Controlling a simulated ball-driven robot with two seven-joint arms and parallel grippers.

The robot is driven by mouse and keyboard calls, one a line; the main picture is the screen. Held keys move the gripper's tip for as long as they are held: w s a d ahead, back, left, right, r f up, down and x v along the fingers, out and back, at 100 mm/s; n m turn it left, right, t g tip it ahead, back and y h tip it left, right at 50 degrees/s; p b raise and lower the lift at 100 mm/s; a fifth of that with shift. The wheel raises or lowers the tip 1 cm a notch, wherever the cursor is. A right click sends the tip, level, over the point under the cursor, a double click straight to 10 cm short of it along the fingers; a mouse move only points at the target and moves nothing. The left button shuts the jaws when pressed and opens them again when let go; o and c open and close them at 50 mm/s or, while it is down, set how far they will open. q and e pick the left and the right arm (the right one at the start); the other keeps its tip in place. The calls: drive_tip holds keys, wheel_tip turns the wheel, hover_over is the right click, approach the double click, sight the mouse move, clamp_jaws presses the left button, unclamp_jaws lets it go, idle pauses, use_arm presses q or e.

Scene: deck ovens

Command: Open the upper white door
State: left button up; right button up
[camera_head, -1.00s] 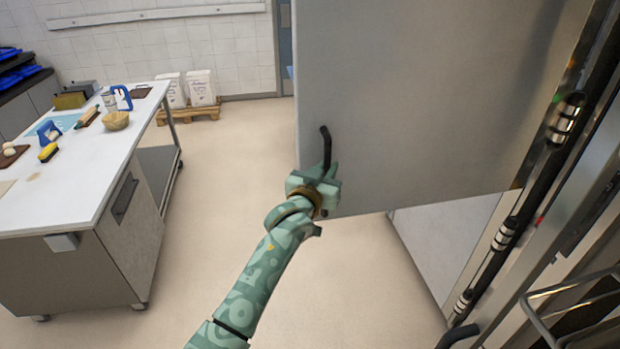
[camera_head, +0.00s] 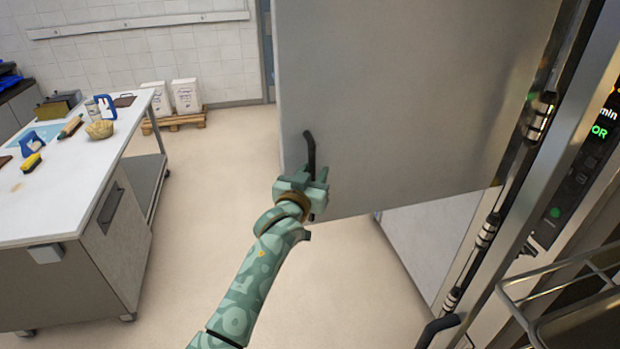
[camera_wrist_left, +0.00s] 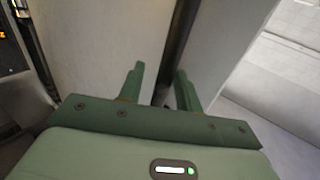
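The upper white door (camera_head: 420,90) is a large pale panel that stands swung out wide in the head view. Its black bar handle (camera_head: 310,148) is near its free edge, low on the left. My left gripper (camera_head: 309,185) is at the lower part of this handle. In the left wrist view, the two green fingers (camera_wrist_left: 160,88) are apart, with the dark handle (camera_wrist_left: 181,35) running between them. A gap shows beside the left finger, so the fingers look open around the handle. My right gripper is not in view.
A lower white panel (camera_head: 435,235) shows under the door. The oven frame and a wire rack (camera_head: 560,290) are at the right. A worktable (camera_head: 75,200) with utensils stands at the left. White sacks (camera_head: 186,95) sit on a pallet behind. Floor between is clear.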

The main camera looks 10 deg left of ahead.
use_arm(q)
drive_tip(key=v, duration=1.6)
drive_tip(key=shift+s+b, duration=0.2)
drive_tip(key=shift+b, duration=0.1)
